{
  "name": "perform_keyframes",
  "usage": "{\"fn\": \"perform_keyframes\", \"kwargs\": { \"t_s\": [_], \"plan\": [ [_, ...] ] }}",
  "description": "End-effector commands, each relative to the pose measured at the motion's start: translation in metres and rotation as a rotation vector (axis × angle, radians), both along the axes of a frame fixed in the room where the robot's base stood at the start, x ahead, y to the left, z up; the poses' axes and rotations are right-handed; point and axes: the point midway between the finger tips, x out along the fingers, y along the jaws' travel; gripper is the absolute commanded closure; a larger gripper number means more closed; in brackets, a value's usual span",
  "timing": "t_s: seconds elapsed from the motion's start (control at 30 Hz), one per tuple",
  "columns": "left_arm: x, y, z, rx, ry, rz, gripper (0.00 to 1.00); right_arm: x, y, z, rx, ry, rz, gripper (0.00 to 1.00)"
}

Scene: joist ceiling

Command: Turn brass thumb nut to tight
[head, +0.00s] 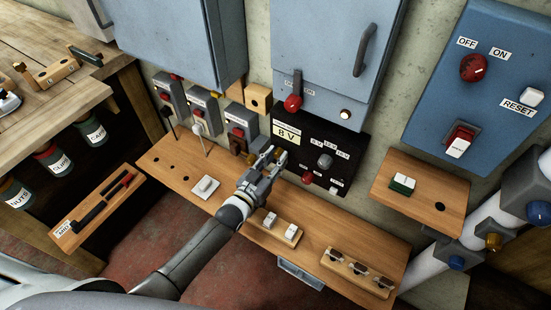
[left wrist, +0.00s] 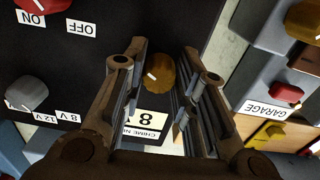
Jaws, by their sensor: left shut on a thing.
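The brass thumb nut (left wrist: 160,72) sits on the black panel (left wrist: 100,60), below the 8 V label when upright. In the left wrist view it shows between my finger tips, with a pale pointer line on its face. My left gripper (head: 274,157) reaches the panel from the front, and it also shows in the left wrist view (left wrist: 158,85). It is shut on the brass thumb nut. In the head view the gripper largely hides the nut. Any tight marking beside the nut cannot be read. My right gripper is not in view.
The 8 V label (head: 287,134) is just above my fingers. A grey knob (head: 325,161) and a red knob (head: 307,177) are to the right on the panel. Switch boxes (head: 241,121) stand to the left. The wooden shelf (head: 230,215) below carries white switches.

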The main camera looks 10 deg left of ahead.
Motion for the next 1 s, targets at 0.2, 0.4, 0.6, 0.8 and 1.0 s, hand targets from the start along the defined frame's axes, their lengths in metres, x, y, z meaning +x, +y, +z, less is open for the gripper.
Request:
{"fn": "perform_keyframes", "kwargs": {
  "t_s": [0.2, 0.4, 0.6, 0.8, 1.0],
  "plan": [
    [-0.0011, -0.0001, -0.0024, 0.049, -0.011, 0.0, 0.97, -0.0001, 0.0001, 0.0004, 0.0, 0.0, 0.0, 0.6],
    [-0.001, 0.0, -0.0025, 0.059, -0.014, 0.0, 0.97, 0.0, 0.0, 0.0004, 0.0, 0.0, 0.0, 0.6],
    [-0.0011, 0.0001, -0.0026, 0.059, -0.014, 0.0, 0.97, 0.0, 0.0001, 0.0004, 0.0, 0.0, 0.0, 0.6],
    [-0.0009, 0.0, -0.0022, 0.058, -0.013, 0.0, 0.56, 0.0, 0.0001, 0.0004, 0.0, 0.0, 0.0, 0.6],
    [-0.0004, 0.0001, -0.001, 0.057, -0.016, 0.0, 0.51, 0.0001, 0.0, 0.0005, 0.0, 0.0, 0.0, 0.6]
  ]
}}
